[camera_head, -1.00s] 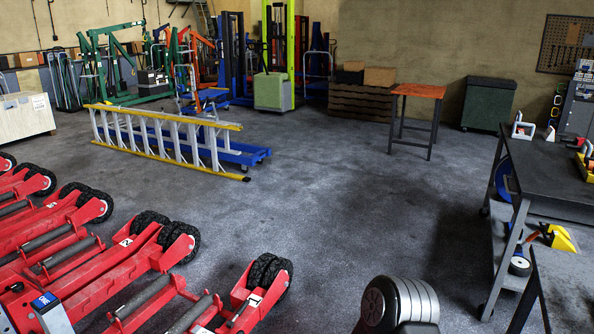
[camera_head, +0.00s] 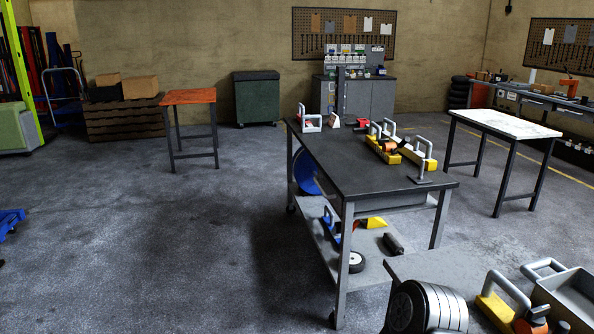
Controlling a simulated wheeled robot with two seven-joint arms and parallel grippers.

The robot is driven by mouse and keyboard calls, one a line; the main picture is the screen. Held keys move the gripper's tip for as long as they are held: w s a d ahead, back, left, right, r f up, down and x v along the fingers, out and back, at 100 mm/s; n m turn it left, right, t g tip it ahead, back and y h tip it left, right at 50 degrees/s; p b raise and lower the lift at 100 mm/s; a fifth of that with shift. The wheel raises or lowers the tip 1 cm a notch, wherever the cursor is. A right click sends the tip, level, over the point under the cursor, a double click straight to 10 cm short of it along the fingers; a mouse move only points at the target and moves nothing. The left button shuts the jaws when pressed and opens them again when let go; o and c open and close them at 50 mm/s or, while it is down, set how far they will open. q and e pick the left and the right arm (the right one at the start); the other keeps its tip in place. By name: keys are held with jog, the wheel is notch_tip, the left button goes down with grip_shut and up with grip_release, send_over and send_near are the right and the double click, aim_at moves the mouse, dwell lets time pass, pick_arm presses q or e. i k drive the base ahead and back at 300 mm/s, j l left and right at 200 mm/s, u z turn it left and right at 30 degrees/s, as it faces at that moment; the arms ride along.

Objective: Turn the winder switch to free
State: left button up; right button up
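I cannot make out a winder switch in the head view. The dark workbench (camera_head: 340,165) stands right of centre. On its top are yellow tools (camera_head: 390,155) with grey handles and orange parts. More tools, one with a yellow end (camera_head: 374,223), lie on its lower shelf. Another yellow tool (camera_head: 497,308) with a grey handle is at the bottom right, partly cut off by the frame edge. Neither of my grippers shows.
An orange-topped table (camera_head: 190,98) and a green bin (camera_head: 256,98) stand at the back. A white-topped table (camera_head: 508,124) is at the right. A grey open tray (camera_head: 572,293) is at the bottom right. The floor (camera_head: 150,240) at left and centre is clear.

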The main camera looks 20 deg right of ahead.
aim_at(536, 317)
jog(key=i+j+z, duration=0.15)
jog(key=i+z, duration=0.2)
jog(key=i, duration=1.35)
jog(key=z, duration=3.95)
